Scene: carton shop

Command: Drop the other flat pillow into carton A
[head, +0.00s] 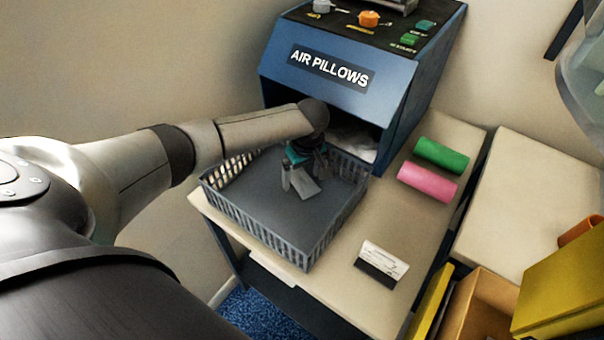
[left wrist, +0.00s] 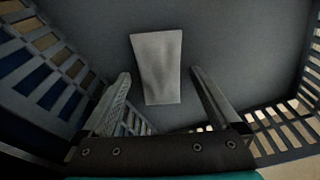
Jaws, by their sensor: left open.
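A flat pillow (left wrist: 157,68), a pale grey flat rectangle, lies on the floor of the dark slatted basket (head: 263,228). In the head view the pillow (head: 305,188) shows small beside the fingers. My left gripper (head: 303,178) is over the basket, pointing down, open and empty. In the left wrist view its two fingers (left wrist: 160,95) are spread, with the pillow between and just beyond their tips. An open brown carton (head: 484,312) with yellow panels is cut off at the lower right; no letter shows on it. My right gripper is not in view.
The blue AIR PILLOWS machine (head: 335,85) stands behind the basket, with pale material in its mouth. Green (head: 440,154) and pink (head: 427,182) rolls and a small white-and-black sign (head: 381,263) share the table. The tabletop right of the basket is mostly clear.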

